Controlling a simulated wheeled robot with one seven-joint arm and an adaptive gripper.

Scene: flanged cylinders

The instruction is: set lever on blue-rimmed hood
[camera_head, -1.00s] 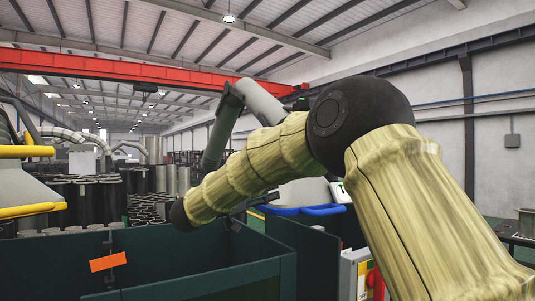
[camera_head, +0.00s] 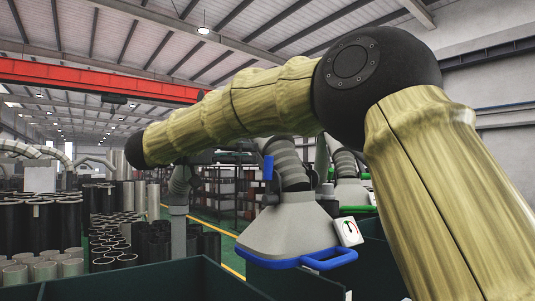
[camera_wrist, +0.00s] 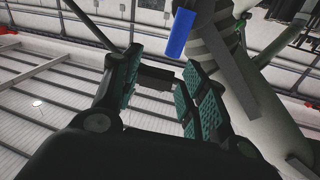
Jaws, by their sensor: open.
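The blue-rimmed hood (camera_head: 290,228) hangs right of centre in the head view, a grey cone with a blue rim and a ribbed duct above it. The blue lever (camera_head: 268,167) sits beside the duct, pointing roughly up and down. The lever also shows in the wrist view (camera_wrist: 180,33), just beyond and above the fingertips, apart from them. My gripper (camera_wrist: 161,66) is open and empty, its green pads on either side. In the head view my forearm hides most of the gripper and part of the duct.
A white dial plate (camera_head: 347,231) is on the hood's right. A green-rimmed hood (camera_head: 357,210) stands behind. Dark green panels (camera_head: 180,280) lie in front below. Black cylinders (camera_head: 38,225) fill the left floor; shelves (camera_head: 225,190) stand behind.

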